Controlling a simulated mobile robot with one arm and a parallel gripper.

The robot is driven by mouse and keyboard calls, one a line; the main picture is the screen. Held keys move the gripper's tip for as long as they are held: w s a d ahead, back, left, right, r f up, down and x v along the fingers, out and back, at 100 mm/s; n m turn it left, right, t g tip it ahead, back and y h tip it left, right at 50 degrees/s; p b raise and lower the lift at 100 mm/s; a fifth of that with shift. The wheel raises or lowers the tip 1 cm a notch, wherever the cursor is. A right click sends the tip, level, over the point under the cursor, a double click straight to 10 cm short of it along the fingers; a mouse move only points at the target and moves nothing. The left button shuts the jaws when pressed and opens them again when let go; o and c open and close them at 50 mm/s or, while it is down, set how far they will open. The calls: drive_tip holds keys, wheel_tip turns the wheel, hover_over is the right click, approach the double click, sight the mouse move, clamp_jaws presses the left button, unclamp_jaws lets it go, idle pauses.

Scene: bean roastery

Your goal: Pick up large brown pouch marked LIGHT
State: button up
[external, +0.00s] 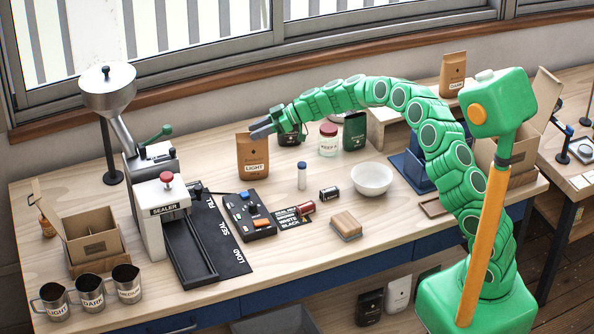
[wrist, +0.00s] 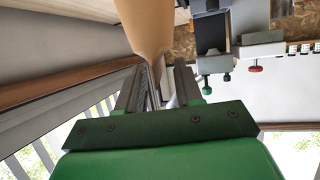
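The large brown pouch marked LIGHT (external: 253,160) stands upright on the workbench, left of centre, with its label facing the external camera. In the wrist view, its brown side (wrist: 145,28) is just ahead of the fingertips and narrows towards them. In the wrist view, the two fingers of my gripper (wrist: 160,80) are apart, with the pouch's narrow end close to the gap.
A dark jar (external: 291,133) stands under my wrist, with a red-lidded jar (external: 328,140) to its right. The sealer (external: 162,215) is left. A similar DARK pouch (external: 453,72) stands on a raised shelf.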

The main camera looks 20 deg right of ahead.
drive_tip(key=shift+x, duration=1.1)
clamp_jaws()
idle(0.7)
